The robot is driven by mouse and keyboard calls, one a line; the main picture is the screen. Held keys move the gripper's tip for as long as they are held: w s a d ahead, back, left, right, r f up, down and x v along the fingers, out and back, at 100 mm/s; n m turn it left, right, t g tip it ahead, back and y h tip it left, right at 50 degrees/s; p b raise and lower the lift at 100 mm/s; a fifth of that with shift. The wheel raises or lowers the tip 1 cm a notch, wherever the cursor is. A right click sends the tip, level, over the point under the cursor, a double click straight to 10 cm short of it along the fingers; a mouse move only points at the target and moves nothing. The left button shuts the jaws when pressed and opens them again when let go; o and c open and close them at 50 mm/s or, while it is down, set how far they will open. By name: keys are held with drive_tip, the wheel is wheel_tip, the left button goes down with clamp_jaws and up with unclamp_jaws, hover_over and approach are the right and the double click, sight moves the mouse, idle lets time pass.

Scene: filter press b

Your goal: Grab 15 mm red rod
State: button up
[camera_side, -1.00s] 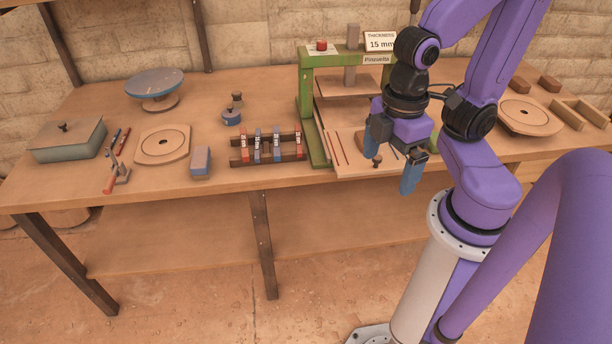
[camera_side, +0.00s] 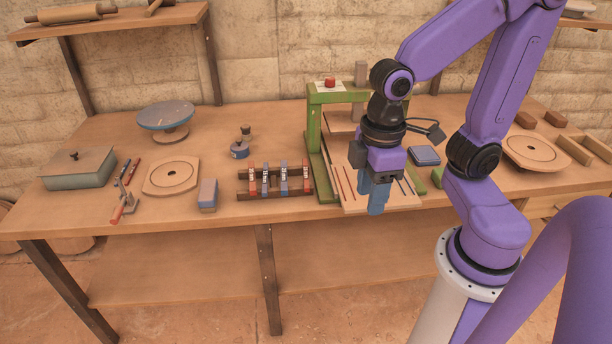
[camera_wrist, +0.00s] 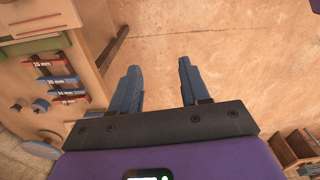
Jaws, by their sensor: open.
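A dark rack (camera_side: 243,196) on the table holds red and blue rods with white labels, a red one at each end. The right-end red rod (camera_side: 306,180) is nearest the green press; in the wrist view the matching red rod (camera_wrist: 50,62) has a label that seems to read 15 mm. My gripper (camera_side: 375,206) is open and empty, pointing down in front of the press, right of the rack. In the wrist view its blue fingers (camera_wrist: 158,68) are apart over the floor beyond the table edge.
The green press (camera_side: 314,135) stands right of the rack, with thin red and blue sticks on its board (camera_side: 350,202). A blue-grey block (camera_side: 207,195) lies left of the rack.

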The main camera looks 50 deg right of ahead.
drive_tip(key=w+m, duration=0.6)
drive_tip(key=w, duration=0.6)
drive_tip(key=m, duration=1.4)
hover_over(306, 172)
wheel_tip(306, 172, down, 5)
wheel_tip(306, 172, down, 11)
drive_tip(key=shift+w+a+f, duration=0.1)
drive_tip(key=shift+a+f, duration=0.05)
drive_tip(key=shift+f, duration=2.65)
clamp_jaws()
